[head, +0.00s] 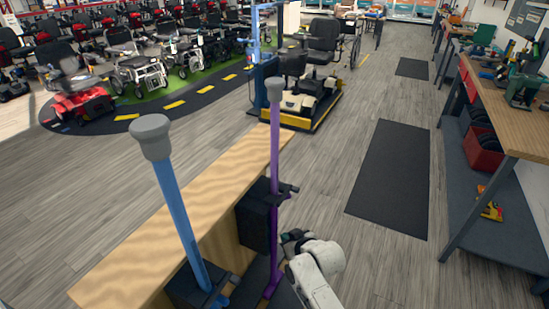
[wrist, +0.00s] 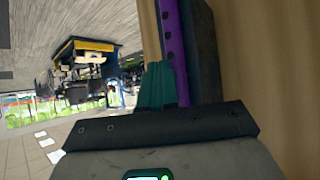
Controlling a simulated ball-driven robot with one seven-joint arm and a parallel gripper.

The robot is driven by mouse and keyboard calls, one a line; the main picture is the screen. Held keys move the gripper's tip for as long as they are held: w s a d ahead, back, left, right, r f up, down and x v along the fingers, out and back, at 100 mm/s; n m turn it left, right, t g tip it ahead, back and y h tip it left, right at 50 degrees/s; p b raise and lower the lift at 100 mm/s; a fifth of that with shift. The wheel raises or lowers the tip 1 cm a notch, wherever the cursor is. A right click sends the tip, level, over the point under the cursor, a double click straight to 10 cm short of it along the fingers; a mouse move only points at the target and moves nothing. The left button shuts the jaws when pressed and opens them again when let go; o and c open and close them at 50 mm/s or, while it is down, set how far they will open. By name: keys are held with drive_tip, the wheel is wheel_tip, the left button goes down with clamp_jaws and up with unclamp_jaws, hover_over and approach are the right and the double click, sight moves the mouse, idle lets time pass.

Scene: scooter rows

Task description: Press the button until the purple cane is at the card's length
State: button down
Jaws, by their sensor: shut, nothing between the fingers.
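The purple cane (head: 274,150) stands upright in a black holder (head: 258,215) on the side of a wooden bench, its grey grip at the top. In the wrist view the purple cane (wrist: 173,45) shows a row of dark holes. My gripper (head: 292,237) is beside the cane's lower part, to its right in the head view. In the wrist view its teal fingers (wrist: 155,86) are together and empty, close to the cane; whether they touch it I cannot tell. I cannot make out the button or a card.
A blue cane (head: 177,205) with a grey grip stands left of the purple one, by the wooden bench (head: 130,270). A mobility scooter (head: 300,110) is behind. A workbench (head: 520,130) runs along the right. The floor around the dark mat (head: 390,180) is clear.

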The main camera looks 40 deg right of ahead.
drive_tip(key=shift+w+a+r, duration=0.1)
drive_tip(key=shift+w+a, duration=0.05)
drive_tip(key=shift+w, duration=0.35)
idle(0.8)
drive_tip(key=shift+w+a+r, duration=0.2)
drive_tip(key=shift+w, duration=0.2)
idle(0.3)
drive_tip(key=shift+s, duration=0.1)
drive_tip(key=shift+s+d+f+p, duration=0.15)
drive_tip(key=shift+s+p, duration=0.2)
drive_tip(key=shift+s, duration=0.55)
drive_tip(key=s+d+p, duration=0.2)
drive_tip(key=s, duration=0.4)
idle(1.2)
